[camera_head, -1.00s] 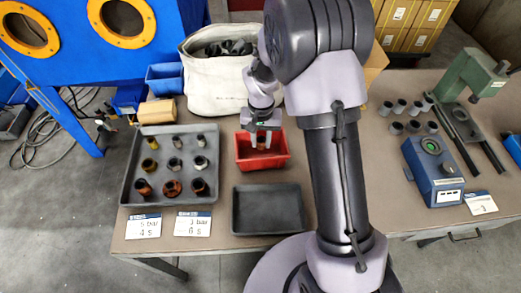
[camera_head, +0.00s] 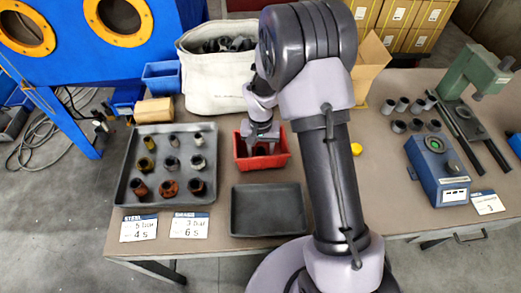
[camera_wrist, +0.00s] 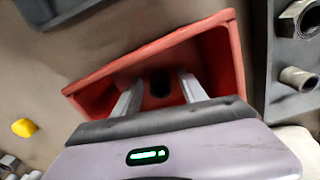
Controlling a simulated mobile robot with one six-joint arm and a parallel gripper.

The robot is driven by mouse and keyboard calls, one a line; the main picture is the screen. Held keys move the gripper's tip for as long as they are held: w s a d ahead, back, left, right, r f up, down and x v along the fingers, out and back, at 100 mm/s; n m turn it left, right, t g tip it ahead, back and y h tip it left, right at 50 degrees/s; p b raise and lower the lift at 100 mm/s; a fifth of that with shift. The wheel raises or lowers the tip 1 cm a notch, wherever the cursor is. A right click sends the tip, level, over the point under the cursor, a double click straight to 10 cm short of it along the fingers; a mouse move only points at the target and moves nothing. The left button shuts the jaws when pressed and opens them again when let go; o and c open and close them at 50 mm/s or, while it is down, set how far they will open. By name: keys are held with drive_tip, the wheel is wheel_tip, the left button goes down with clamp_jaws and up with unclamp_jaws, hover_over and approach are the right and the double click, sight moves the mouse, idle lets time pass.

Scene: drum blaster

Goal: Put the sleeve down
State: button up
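My gripper (camera_head: 262,146) is down at the red bin (camera_head: 240,160) on the table. In the wrist view its two fingers (camera_wrist: 161,88) reach into the bin (camera_wrist: 229,60) and stand apart. A dark, round-topped sleeve (camera_wrist: 160,82) shows between the fingertips inside the bin. A gap appears on each side of it, so the fingers look open around it, not clamped. Its lower part is hidden in shadow. In the head view the arm and gripper mostly hide it.
A grey tray (camera_head: 122,191) of several sleeves stands left of the bin. An empty dark tray (camera_head: 268,209) lies in front. A white fabric bin (camera_head: 215,88) stands behind. A blue device (camera_head: 437,171) and a green press (camera_head: 478,72) are at right.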

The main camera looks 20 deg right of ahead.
drive_tip(key=shift+r, duration=0.1)
wheel_tip(320, 180, up, 15)
drive_tip(key=p, duration=0.6)
wheel_tip(320, 180, up, 11)
drive_tip(key=t, duration=0.2)
hover_over(260, 151)
drive_tip(key=s+a, duration=0.1)
drive_tip(key=s, duration=0.4)
drive_tip(key=s+a+r+t+y, duration=0.1)
drive_tip(key=s+r, duration=0.3)
drive_tip(key=s, duration=0.5)
drive_tip(key=s+a+r+t+y, duration=0.1)
drive_tip(key=s+a+r+t, duration=0.1)
drive_tip(key=s+r, duration=0.3)
drive_tip(key=s, duration=0.3)
drive_tip(key=shift+s+m+t, duration=0.3)
drive_tip(key=shift+s+t, duration=0.1)
drive_tip(key=shift+b, duration=0.3)
